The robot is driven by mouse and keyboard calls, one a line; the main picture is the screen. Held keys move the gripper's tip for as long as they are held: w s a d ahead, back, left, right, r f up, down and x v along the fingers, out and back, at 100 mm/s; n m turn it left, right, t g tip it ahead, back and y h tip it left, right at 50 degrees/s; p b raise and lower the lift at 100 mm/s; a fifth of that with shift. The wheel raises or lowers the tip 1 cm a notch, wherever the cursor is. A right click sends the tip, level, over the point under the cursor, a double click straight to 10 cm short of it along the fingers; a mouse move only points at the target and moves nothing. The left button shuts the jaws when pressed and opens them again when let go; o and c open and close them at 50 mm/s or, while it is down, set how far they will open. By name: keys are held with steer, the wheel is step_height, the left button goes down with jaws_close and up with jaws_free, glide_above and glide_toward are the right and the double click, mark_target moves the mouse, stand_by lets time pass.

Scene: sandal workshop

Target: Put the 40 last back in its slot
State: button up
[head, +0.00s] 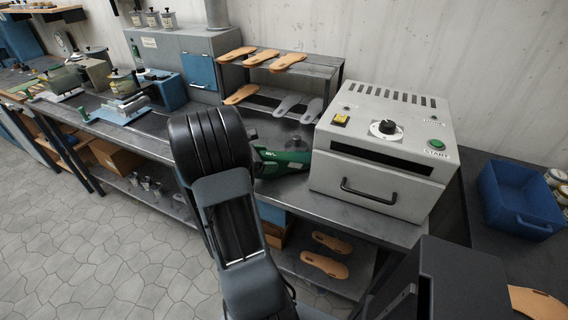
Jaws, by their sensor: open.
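I cannot make out the 40 last or its slot in the head view; no size number is readable. Tan foot-shaped pieces (288,61) lie on top of the small metal rack (318,69). Grey foot-shaped pieces (287,104) lie on its lower level, beside another tan one. I cannot tell whether any of these is a last. My black arm rises through the middle of the view and hides part of the bench. My gripper does not show.
A grey oven-like machine (350,178) stands on the metal bench (290,193), right of a partly hidden green object (282,157). A blue bin (522,202) sits at the right. Tan pieces (326,264) lie on the lower shelf. Tiled floor (90,265) is clear at left.

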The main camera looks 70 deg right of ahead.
steer(key=shift+s+d+f, duration=0.15)
steer(key=shift+s+d, duration=0.05)
steer(key=shift+d, duration=0.1)
steer(key=c, duration=1.3)
steer(key=shift+c, duration=0.8)
steer(key=shift+w, duration=0.1)
